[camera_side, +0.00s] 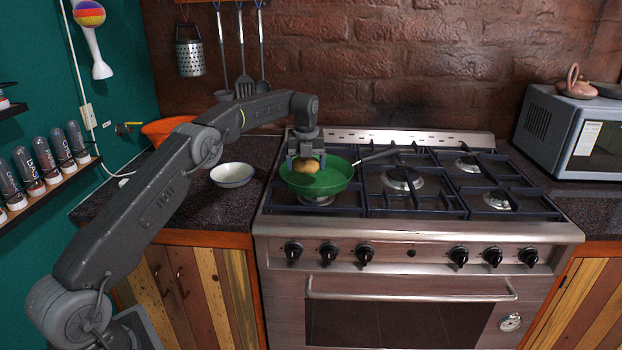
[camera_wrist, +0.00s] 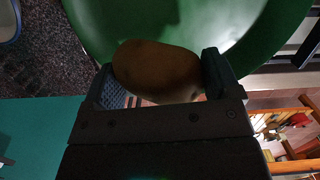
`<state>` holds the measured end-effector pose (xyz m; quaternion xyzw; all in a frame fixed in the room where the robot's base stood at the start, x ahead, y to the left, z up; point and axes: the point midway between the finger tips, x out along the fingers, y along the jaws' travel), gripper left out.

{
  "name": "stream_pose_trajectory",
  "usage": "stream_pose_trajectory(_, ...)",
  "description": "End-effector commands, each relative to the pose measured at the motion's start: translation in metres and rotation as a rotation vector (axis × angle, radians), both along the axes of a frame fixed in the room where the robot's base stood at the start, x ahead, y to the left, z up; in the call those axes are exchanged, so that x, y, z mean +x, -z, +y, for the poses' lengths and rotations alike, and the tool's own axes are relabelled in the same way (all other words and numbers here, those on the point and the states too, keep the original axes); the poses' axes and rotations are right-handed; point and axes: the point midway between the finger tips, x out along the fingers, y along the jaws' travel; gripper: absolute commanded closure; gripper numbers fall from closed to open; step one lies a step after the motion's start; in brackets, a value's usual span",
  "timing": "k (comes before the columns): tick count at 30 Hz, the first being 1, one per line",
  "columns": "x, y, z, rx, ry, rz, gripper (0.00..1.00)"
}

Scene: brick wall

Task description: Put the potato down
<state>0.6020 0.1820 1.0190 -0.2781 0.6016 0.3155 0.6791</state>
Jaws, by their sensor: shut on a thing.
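The potato (camera_side: 308,165) is tan and rounded. It shows large in the wrist view (camera_wrist: 157,70), held between the two fingers of my gripper (camera_wrist: 157,80). In the side view my gripper (camera_side: 306,160) points down over the green pan (camera_side: 322,184), shut on the potato. The pan sits on the left front burner of the stove, its handle pointing to the back right. Its green inside fills the top of the wrist view (camera_wrist: 250,25). I cannot tell whether the potato touches the pan's bottom.
A white bowl (camera_side: 232,175) stands on the dark counter left of the stove. An orange bowl (camera_side: 166,129) is behind it, partly hidden by my arm. The stove's other burners (camera_side: 402,179) are bare. A microwave (camera_side: 575,135) stands at the right.

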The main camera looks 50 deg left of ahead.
Motion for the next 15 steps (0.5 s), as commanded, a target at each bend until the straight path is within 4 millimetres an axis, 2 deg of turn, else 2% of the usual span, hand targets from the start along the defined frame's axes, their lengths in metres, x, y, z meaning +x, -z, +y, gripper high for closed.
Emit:
stream_pose_trajectory(7,0.010,0.012,-0.010,0.001,-0.002,0.000,0.47)
stream_pose_trajectory(15,0.010,0.046,-0.009,0.001,-0.002,0.000,0.47)
